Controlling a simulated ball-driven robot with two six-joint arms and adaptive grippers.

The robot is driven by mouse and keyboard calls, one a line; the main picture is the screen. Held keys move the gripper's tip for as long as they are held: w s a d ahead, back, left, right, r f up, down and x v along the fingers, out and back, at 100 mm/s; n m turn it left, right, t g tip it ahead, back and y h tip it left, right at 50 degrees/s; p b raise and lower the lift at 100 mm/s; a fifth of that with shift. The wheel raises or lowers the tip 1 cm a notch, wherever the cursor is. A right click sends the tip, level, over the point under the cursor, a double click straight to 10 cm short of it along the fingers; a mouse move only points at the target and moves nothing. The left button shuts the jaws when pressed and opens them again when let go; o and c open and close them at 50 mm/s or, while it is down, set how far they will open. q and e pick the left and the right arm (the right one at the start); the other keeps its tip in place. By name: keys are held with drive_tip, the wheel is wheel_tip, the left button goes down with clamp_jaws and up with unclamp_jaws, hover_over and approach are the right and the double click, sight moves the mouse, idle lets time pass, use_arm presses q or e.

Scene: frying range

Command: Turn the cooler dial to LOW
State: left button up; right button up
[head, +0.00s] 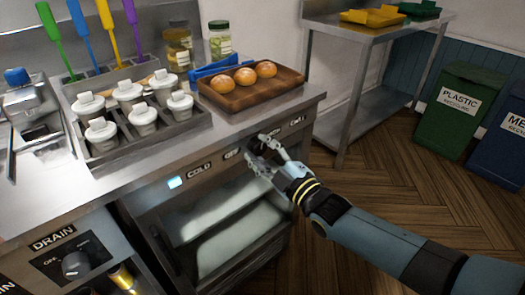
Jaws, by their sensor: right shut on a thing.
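The cooler's front panel (216,164) runs under the counter edge, with a lit display (174,183), a COLD label and further small labels around the dial. My right gripper (256,148) reaches in from the right and is shut on the cooler dial (258,144). The fingers hide most of the dial, so I cannot tell which setting it points to. The labels beside it are too small or partly covered to read surely. My left gripper is not in view.
On the counter stand a rack (106,157) of lidded white pots, a wooden tray (228,102) with three buns, and jars. A DRAIN knob (75,264) is at lower left. A steel table (372,32) and recycling bins (460,108) stand at the right, with open floor between.

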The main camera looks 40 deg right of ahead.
drive_tip(key=shift+n, duration=0.6)
drive_tip(key=o, duration=1.2)
drive_tip(key=shift+c, duration=0.2)
drive_tip(key=s+f, duration=0.1)
drive_tip(key=s, duration=1.1)
drive_tip(key=shift+d, duration=0.25)
drive_tip(key=shift+w, duration=0.1)
